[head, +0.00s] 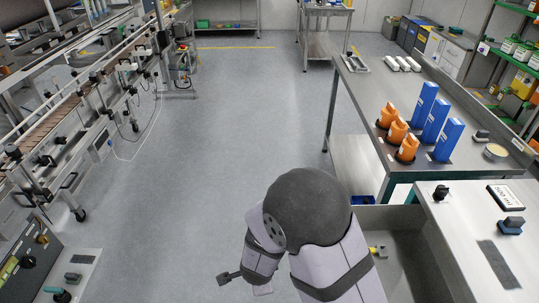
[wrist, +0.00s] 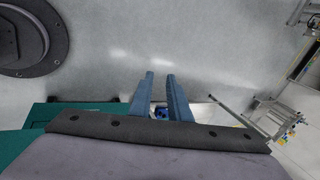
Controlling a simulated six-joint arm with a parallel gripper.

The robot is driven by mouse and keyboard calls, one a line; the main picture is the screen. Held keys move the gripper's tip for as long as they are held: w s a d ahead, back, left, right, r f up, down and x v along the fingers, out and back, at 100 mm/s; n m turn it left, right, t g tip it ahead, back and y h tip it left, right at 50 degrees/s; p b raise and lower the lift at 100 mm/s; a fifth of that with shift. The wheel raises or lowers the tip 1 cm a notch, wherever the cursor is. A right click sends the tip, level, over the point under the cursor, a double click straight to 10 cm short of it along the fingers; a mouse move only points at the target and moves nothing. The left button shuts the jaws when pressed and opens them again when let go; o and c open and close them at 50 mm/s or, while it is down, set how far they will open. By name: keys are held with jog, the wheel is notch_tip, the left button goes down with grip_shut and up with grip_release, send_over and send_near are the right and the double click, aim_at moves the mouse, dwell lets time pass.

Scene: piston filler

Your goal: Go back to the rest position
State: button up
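My gripper (wrist: 161,75) shows in the wrist view as two blue-grey fingers with a gap between them. The gap holds nothing, and only grey floor shows between the tips. In the head view my arm stands folded at the bottom middle, and a small dark end piece (head: 228,277) sticks out to its left over open floor. The gripper touches nothing that I can see.
A steel table (head: 375,95) at right holds orange bottles (head: 397,130) and blue boxes (head: 434,120). A nearer bench (head: 455,240) with a sink-like recess stands beside my arm. A conveyor machine (head: 75,110) runs along the left. The floor (head: 225,120) between is clear.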

jog(key=s+d+r+n+g+p, duration=0.1)
jog(key=s+d+r+n+g, duration=0.1)
jog(key=s+d+r+n, duration=0.4)
jog(key=s+d+r+n+g+p, duration=0.1)
jog(key=s+d+r+n+g, duration=0.2)
jog(key=s+d+r+n, duration=0.4)
jog(key=d+r+n, duration=0.1)
jog(key=d+n, duration=0.1)
jog(key=d, duration=0.2)
jog(key=shift+s+d+n+g, duration=0.25)
jog(key=shift+d+n+g, duration=0.05)
jog(key=shift+n, duration=0.1)
